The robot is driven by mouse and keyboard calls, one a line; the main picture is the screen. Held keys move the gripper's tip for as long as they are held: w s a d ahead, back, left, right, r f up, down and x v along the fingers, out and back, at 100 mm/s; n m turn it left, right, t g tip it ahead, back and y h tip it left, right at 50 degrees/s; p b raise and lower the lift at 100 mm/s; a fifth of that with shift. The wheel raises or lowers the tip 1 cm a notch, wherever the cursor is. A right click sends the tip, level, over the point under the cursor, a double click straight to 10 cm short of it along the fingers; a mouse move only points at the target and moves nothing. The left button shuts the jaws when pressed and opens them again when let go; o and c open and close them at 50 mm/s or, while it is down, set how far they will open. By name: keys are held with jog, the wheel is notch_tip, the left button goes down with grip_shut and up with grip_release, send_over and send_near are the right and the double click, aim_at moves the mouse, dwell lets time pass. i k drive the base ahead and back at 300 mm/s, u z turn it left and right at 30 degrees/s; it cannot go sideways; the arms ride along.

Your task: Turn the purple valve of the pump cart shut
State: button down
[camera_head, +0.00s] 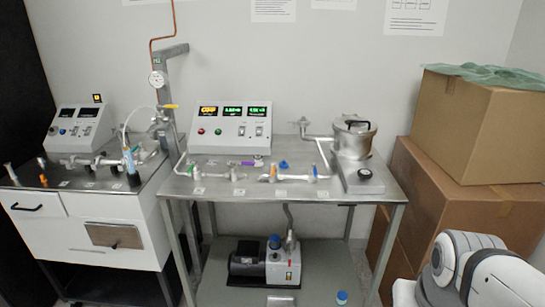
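The pump cart (345,191) is a metal table with a lower shelf, in the middle of the head view. A small purple valve handle (248,163) lies on the pipework on its top, just below the control box. It looks roughly level and sideways, but it is too small to tell its exact angle. My white arm shows at the bottom right, well apart from the valve. My gripper is not in view.
A control box (231,130) with lit displays stands behind the valves. A metal vessel (353,139) stands at the cart's right end. A vacuum pump (264,262) sits on the lower shelf. Cardboard boxes (470,130) are stacked at right; a white cabinet (90,232) stands at left.

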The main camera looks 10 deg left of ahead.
aim_at(233, 162)
jog(key=u, duration=0.4)
jog(key=i, duration=1.3)
jog(key=z, duration=0.4)
jog(key=k, duration=0.8)
jog(key=u, duration=0.7)
